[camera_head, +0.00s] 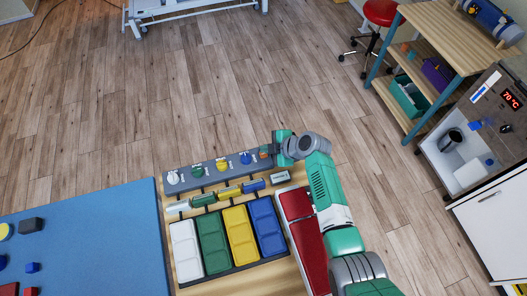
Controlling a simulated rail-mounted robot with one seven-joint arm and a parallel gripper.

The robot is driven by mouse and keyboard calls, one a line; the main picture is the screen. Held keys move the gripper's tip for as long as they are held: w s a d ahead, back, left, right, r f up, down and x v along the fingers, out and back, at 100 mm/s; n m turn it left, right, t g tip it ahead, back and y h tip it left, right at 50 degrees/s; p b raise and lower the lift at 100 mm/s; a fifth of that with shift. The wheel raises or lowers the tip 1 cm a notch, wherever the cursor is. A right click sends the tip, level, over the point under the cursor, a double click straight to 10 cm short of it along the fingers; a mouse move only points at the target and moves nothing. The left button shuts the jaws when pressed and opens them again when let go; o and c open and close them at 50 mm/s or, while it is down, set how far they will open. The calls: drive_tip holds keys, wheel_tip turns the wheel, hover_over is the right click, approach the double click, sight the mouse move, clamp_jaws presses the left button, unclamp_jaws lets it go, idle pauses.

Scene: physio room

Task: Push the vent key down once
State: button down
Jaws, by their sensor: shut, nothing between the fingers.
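A grey panel (216,171) with white, green, yellow and blue round knobs and small labels runs along the back of a wooden table. I cannot read the labels, and cannot tell which part is the vent key. A small orange piece (264,150) shows at the panel's right end. My gripper (270,154) is shut and empty at that end, close to the orange piece; whether they touch is unclear. My green and grey arm reaches up from the lower right. The gripper's hand hides part of the panel's end.
White, green, yellow and blue trays (239,234) and coloured cylinders (229,193) lie before the panel. A red case (303,240) lies beside my arm. A blue mat (90,240) is left. An appliance (470,150) reading 70 °C and a shelf (440,35) stand right. Floor behind is open.

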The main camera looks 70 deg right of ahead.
sight(267, 155)
wheel_tip(267, 155, up, 5)
drive_tip(key=p, duration=0.3)
idle(0.4)
idle(0.8)
